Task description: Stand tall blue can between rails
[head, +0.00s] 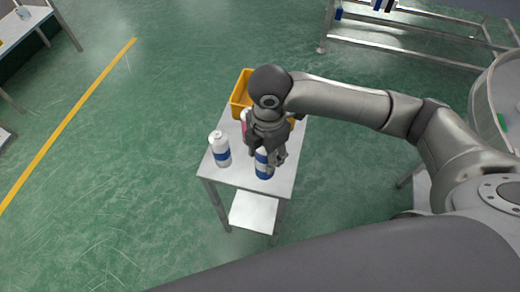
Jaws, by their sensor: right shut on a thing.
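The blue can (263,171), with a white band, is upright at the front of a small metal table. My right gripper (268,151) is over its top and shut on it, hiding the upper part. I cannot tell if the can's base touches the table. My left gripper is not in view. A railed metal structure (400,45) runs along the top right; I cannot tell if these are the task's rails.
On the table (235,176), a white can with a blue band (220,150) stands to the left. A pinkish can (244,122) and a yellow bin (240,92) are behind. A round metal surface (508,95) is at the right edge. Green floor lies open on the left.

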